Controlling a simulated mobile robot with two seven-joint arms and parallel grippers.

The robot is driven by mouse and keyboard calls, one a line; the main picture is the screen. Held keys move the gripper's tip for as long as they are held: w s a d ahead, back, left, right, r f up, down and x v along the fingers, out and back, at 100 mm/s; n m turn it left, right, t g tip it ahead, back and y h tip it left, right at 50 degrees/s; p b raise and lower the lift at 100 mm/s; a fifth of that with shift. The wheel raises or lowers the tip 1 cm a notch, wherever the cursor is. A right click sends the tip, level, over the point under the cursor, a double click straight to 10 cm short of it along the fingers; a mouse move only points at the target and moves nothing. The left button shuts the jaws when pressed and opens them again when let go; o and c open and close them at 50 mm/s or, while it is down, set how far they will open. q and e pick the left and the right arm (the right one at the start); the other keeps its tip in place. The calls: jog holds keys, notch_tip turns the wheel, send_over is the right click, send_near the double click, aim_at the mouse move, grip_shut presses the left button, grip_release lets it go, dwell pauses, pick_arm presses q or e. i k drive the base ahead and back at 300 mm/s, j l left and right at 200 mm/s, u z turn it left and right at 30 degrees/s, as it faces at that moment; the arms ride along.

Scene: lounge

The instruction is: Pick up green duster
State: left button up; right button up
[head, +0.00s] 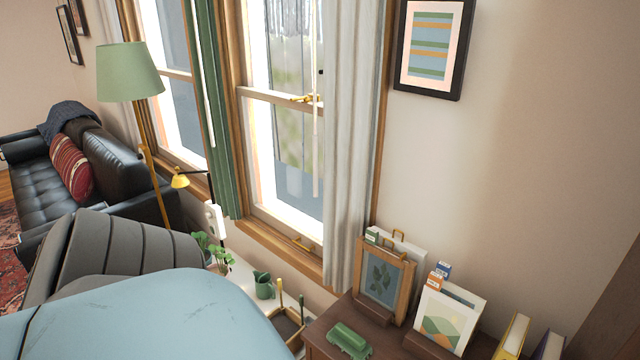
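The green duster appears to be the small green block-shaped thing (349,341) with a raised top. It lies on the brown wooden cabinet top (388,343) at the bottom middle-right of the head view, near the cabinet's left edge. Neither of my grippers shows in this view.
Behind the duster stand a wooden-framed leaf picture (384,279) and a landscape picture (440,319). Upright books (512,337) are to the right. A white ledge with a green watering can (264,286) lies left of the cabinet. A large light-blue surface (150,318) fills the lower left.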

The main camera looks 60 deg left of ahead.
aim_at(343, 336)
jog(key=u, duration=1.6)
